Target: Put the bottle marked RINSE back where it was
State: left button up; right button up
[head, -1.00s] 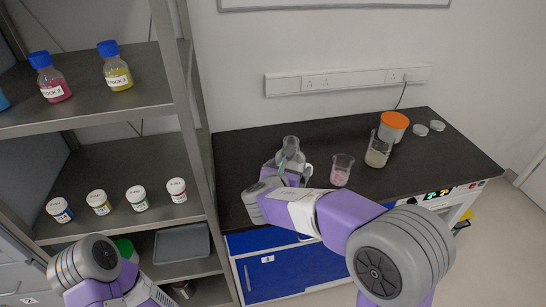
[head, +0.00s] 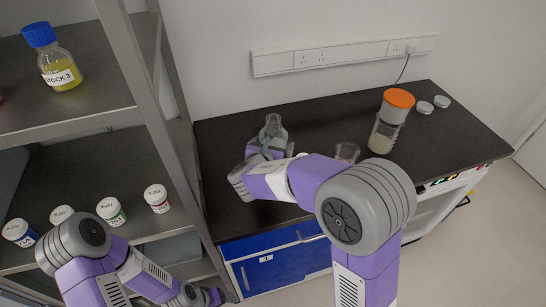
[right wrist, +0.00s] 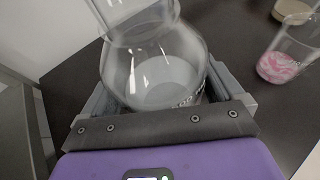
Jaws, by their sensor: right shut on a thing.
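A clear glass bottle (head: 273,127) stands upright between the jaws of my right gripper (head: 268,150), over the left part of the dark bench top. The right wrist view shows this bottle (right wrist: 155,75) from above, with jaw pads on both sides of its round body. Some dark lettering shows low on it, but I cannot read it as RINSE. Part of the gripper and bottle is hidden by my arm in the head view. My left gripper (head: 212,296) is low at the shelf's front edge, small and partly hidden; its jaws are unclear.
A beaker with pink contents (right wrist: 285,65) stands right of the bottle, partly behind my arm. An orange-topped container (head: 398,98) and a beaker with beige contents (head: 383,138) stand further right, near two small lids (head: 425,107). A metal shelf post (head: 150,110) rises at the left.

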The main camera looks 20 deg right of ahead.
jog(key=shift+w+f+b, duration=0.1)
jog(key=shift+f+b, duration=0.5)
jog(key=shift+f, duration=1.2)
jog(key=shift+f, duration=0.2)
jog(key=o, duration=1.3)
jog(key=shift+o, duration=0.2)
jog(key=shift+r, duration=0.1)
jog(key=shift+s+a+r, duration=0.1)
jog(key=shift+s+r, duration=0.05)
jog(key=shift+s, duration=0.05)
jog(key=p+v, duration=0.3)
jog(key=v, duration=0.8)
jog(key=shift+s, duration=0.25)
jog(key=shift+a, duration=0.1)
